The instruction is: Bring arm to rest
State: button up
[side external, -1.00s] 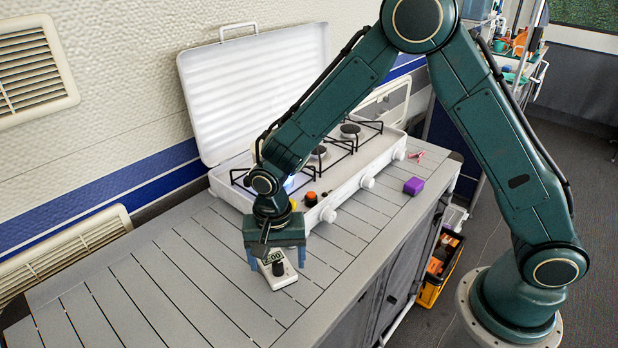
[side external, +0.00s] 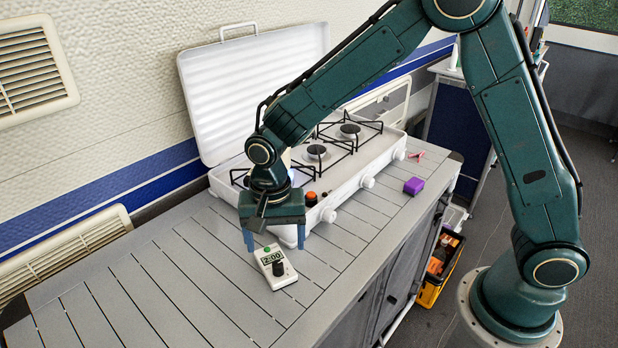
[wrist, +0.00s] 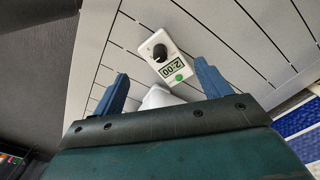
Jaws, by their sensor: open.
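My gripper (side external: 275,243) is open and empty above the slatted counter, with its blue fingers spread wide. In the wrist view its two fingers (wrist: 160,88) are well apart. A white timer (side external: 274,267) with a black knob, a green button and a display reading 2:00 lies on the counter just below my gripper, apart from the fingers. It also shows in the wrist view (wrist: 165,57), beyond the fingertips.
A white gas stove (side external: 345,185) with its lid up stands behind my gripper. A purple block (side external: 413,186) and a small pink item (side external: 416,155) lie at the counter's right. An orange-topped object (side external: 310,198) is by the stove front. The counter's left part is clear.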

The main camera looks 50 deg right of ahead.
jog(key=shift+r, duration=0.3)
jog(key=shift+s+d+r, duration=0.1)
jog(key=shift+d+r, duration=0.2)
jog(key=shift+r, duration=0.25)
jog(key=s+d+r+n+t, duration=0.2)
jog(key=s+d+r+n, duration=0.1)
jog(key=s+d+r, duration=0.4)
jog(key=s+d+r+n+t, duration=0.25)
jog(key=s+d+r, duration=0.3)
jog(key=r, duration=0.45)
jog(key=s+d+r+n+t, duration=0.1)
jog(key=s+d+n, duration=0.1)
jog(key=s, duration=0.7)
jog(key=shift+d+n, duration=0.3)
jog(key=shift+n, duration=0.45)
